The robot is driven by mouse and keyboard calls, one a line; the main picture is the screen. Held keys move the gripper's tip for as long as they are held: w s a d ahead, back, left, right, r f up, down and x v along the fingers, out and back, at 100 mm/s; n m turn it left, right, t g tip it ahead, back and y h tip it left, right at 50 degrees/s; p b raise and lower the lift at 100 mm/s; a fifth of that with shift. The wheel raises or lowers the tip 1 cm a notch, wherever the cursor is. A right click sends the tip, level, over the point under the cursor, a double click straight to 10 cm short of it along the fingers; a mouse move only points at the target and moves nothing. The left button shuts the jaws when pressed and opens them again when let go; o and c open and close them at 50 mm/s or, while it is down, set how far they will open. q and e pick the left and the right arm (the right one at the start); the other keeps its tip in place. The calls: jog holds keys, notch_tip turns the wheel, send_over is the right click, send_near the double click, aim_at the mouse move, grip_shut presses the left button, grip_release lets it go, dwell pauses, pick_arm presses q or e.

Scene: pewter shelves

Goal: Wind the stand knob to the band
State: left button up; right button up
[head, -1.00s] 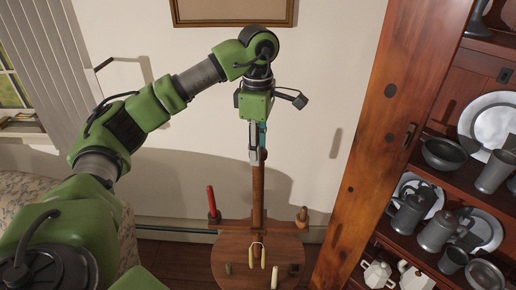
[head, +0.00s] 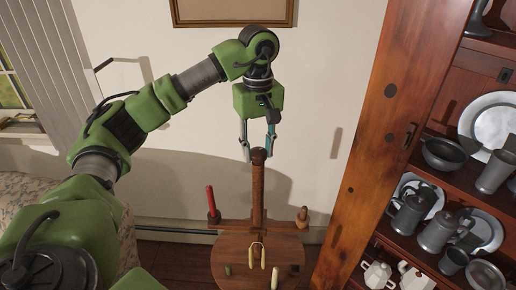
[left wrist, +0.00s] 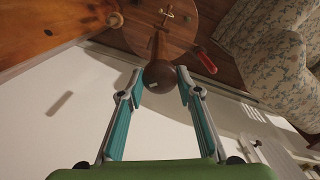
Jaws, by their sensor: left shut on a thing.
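The stand is wooden, with an upright post (head: 258,195) rising from a round top (head: 232,262) and a crossbar (head: 238,226) low on the post. Its dark brown rounded knob (head: 258,154) sits at the top of the post; the left wrist view shows the knob (left wrist: 159,76) end-on. My left gripper (head: 258,157) points down from above, one finger on each side of the knob, shut on it. In the left wrist view the fingertips (left wrist: 160,80) flank the knob. I cannot make out a distinct band on the post. My right gripper is not in view.
A red candle (head: 211,201) stands at the crossbar's left end and a wooden peg (head: 303,214) at its right. A wooden cupboard (head: 372,130) with pewter ware is at the right. A patterned sofa (left wrist: 262,50) stands near the stand.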

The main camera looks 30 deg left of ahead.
pick_arm(q)
jog(key=m, duration=1.3)
jog(key=shift+m, duration=0.3)
dwell(0.4)
jog(key=o, duration=1.1)
jog(key=shift+o, duration=0.2)
jog(key=shift+r, duration=0.1)
notch_tip(320, 180, up, 12)
